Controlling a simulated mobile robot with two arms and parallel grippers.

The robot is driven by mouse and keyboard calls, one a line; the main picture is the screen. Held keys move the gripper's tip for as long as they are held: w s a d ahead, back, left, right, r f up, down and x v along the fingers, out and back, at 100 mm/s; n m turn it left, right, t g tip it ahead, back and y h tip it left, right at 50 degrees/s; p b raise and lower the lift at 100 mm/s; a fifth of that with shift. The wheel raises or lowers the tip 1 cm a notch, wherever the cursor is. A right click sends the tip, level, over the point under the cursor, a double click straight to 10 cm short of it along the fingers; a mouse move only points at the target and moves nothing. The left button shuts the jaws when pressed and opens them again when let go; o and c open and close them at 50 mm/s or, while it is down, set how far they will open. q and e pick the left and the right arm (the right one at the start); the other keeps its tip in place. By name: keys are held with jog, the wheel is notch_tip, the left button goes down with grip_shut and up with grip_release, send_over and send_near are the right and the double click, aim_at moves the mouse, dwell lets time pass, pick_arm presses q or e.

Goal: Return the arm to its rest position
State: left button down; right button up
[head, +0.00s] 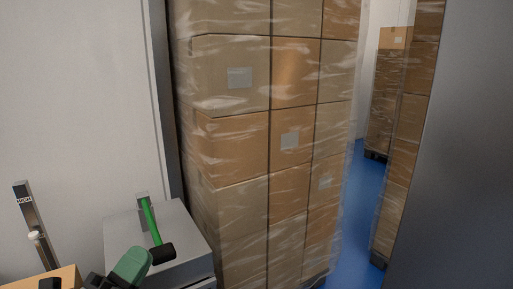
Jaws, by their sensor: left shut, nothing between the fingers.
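My left gripper (162,253), dark at its tip with a green body behind it, shows at the bottom left of the head view. It is shut and empty. It appears in front of the lower end of a green lever (149,220), above a grey box (180,230). I cannot tell whether the gripper touches the lever or the box. Most of my left arm is cut off by the bottom edge. My right gripper is not in view.
A tall stack of wrapped cartons (235,140) stands close ahead. More cartons (390,90) stand behind, with blue floor (362,235) between. A grey panel (465,150) blocks the right.

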pick_arm(q)
jog(key=s+a+f+n+g+y, duration=0.1)
jog(key=a+f+n+g+y, duration=0.25)
jog(key=f+n+y, duration=0.5)
jog(key=s+a+f+n+g+y, duration=0.2)
jog(key=a+f+n+g+y, duration=0.3)
jog(key=f+n, duration=0.6)
jog(key=s+d+f+n+g+h, duration=0.1)
jog(key=s+d+f+n+g, duration=0.2)
jog(key=s+f+g, duration=0.4)
jog(key=s+d+f+n+g+h, duration=0.1)
jog(key=s+d+f+n+g, duration=0.1)
jog(key=s+d+f, duration=0.45)
notch_tip(320, 180, down, 23)
jog(key=s+a+g, duration=0.1)
jog(key=s+a, duration=0.1)
jog(key=a, duration=0.1)
jog(key=s+a+f+g, duration=0.1)
jog(key=s+a+f, duration=0.1)
jog(key=s+f, duration=1.4)
jog(key=shift+s+a+f, duration=0.2)
jog(key=shift+a+f, duration=0.2)
jog(key=shift+f, duration=0.4)
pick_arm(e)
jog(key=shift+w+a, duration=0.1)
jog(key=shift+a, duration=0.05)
